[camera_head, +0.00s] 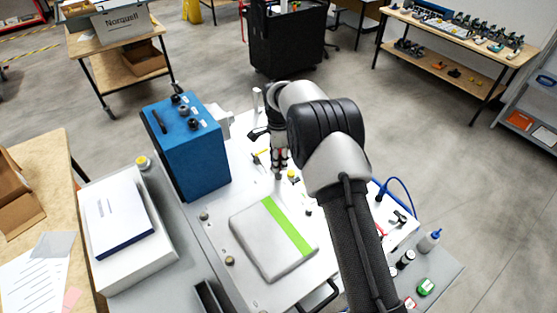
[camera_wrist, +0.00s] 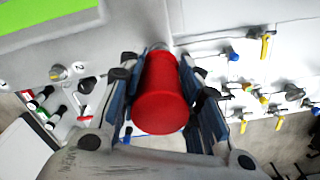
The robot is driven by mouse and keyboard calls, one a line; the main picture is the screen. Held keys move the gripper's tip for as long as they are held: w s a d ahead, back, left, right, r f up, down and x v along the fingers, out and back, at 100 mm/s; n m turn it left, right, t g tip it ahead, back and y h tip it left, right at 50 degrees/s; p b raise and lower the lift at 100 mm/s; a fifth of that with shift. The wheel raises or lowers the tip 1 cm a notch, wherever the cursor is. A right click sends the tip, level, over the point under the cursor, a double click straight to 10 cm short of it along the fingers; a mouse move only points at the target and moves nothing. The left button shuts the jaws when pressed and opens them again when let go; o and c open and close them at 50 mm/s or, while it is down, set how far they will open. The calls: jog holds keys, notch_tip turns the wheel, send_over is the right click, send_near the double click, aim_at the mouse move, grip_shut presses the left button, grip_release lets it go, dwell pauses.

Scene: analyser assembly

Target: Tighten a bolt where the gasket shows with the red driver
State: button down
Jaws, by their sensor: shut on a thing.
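My gripper (camera_head: 279,158) is shut on the red driver (camera_wrist: 163,95), whose red handle fills the space between the two fingers in the wrist view. In the head view my gripper points down over the white board, just beyond the far corner of a grey cover (camera_head: 262,242) with a green stripe. I cannot make out a gasket or which bolt lies under the driver.
A blue box (camera_head: 188,150) with black knobs stands left of the cover. A white box (camera_head: 122,215) lies farther left. Small bottles and a green-capped item (camera_head: 426,287) stand at the right. Several yellow-handled valves (camera_wrist: 267,43) show in the wrist view. My arm hides part of the board.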

jog(key=m, duration=1.2)
jog(key=shift+b, duration=0.4)
jog(key=c, duration=1.3)
grip_release()
jog(key=shift+m, duration=0.5)
jog(key=shift+c, duration=0.2)
grip_shut()
